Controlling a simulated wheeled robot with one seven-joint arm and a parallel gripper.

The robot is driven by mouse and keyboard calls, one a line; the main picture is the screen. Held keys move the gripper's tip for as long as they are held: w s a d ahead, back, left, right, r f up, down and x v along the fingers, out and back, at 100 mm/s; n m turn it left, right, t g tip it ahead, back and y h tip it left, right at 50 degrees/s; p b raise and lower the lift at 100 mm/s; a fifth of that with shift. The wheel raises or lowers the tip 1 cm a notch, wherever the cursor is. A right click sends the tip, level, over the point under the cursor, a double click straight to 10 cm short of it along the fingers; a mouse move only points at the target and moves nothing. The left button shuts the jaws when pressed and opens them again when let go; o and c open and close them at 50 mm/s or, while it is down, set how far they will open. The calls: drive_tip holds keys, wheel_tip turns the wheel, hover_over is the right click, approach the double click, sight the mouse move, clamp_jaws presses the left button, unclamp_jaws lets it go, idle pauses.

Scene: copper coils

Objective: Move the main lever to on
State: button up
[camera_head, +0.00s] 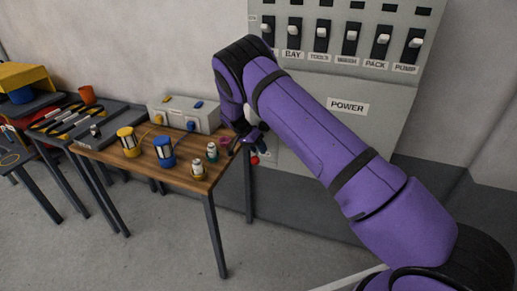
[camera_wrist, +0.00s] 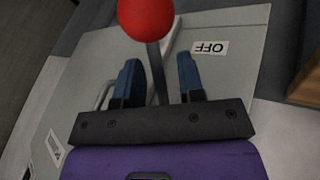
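The main lever has a red ball knob (camera_wrist: 146,16) on a dark shaft (camera_wrist: 154,62) in the wrist view. The red knob also shows small below my gripper in the head view (camera_head: 254,160). An OFF label (camera_wrist: 210,47) sits on the grey panel (camera_wrist: 240,75) to the right of the lever. My gripper (camera_wrist: 159,62) is open, with one blue finger on each side of the shaft and gaps visible. I cannot tell whether either finger touches it. In the head view, my purple arm hides much of the lever area.
The grey switch cabinet (camera_head: 300,88) carries a POWER label (camera_head: 347,106) and a row of labelled switches (camera_head: 351,38). Open floor lies in front.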

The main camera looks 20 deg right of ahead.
sight(257, 152)
clamp_jaws()
drive_tip(key=shift+r, duration=0.1)
drive_tip(key=shift+s+a+r+n+g+y, duration=0.2)
drive_tip(key=shift+s+r+n+g+y, duration=0.1)
drive_tip(key=shift+r+g+y, duration=0.25)
drive_tip(key=shift+s+a+r+n+g+y, duration=0.25)
drive_tip(key=shift+r+g+y, duration=0.1)
drive_tip(key=shift+r+g, duration=0.3)
drive_tip(key=shift+s+a+r+n+g+y, duration=0.15)
drive_tip(key=shift+r+n+g+y, duration=0.1)
drive_tip(key=shift+r+g+y, duration=0.35)
drive_tip(key=shift+s+r+n+g+y, duration=0.1)
drive_tip(key=shift+r+n+g+y, duration=0.15)
drive_tip(key=shift+r+g, duration=0.55)
unclamp_jaws()
